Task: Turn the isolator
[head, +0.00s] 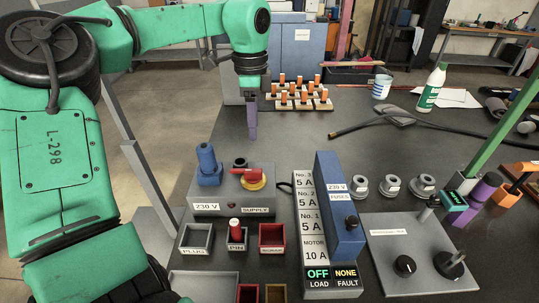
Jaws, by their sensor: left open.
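The isolator (252,179) is a red handle on a yellow disc, on top of the grey box labelled 230 V SUPPLY (215,207). Its red handle lies roughly crosswise, with one end towards the left. My left gripper (252,132) hangs from the green arm, with purple fingers pointing down. It is open and empty, above and behind the isolator, not touching it. Its fingers are seen nearly edge-on. A blue plug (208,165) stands upright on the left of the supply box, beside a dark round socket (240,162). My right gripper is not in view.
Small trays labelled PLUG (183,241), PIN and another stand in front of the box. A blue 230 V fuses unit (335,200) rises to the right, with a LOAD OFF display (318,274). Orange-topped pieces (283,92) stand behind. A cable (375,123) lies on the bench.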

